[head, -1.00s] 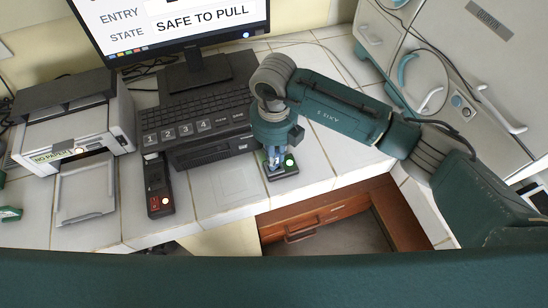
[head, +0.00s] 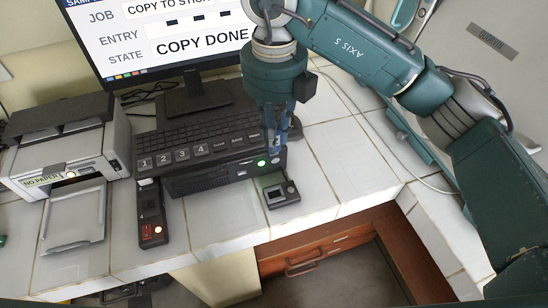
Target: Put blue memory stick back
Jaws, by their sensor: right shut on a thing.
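My right gripper (head: 275,150) points down in front of the black computer box (head: 205,178), near its right end and behind a small black device (head: 282,195) with a little screen. It is shut on a narrow blue thing, apparently the blue memory stick (head: 271,138), mostly hidden by the fingers. I cannot tell whether the stick touches the box. A green light (head: 262,162) glows on the box front beside the fingertips. The monitor (head: 170,35) reads COPY DONE. My left gripper is not in view.
A keyboard (head: 190,137) lies on the box, with large numbered keys along its front. A black unit with red marks (head: 152,230) stands to the left, and a printer (head: 62,150) with an empty tray beyond it. The tiled counter (head: 345,165) is clear at right.

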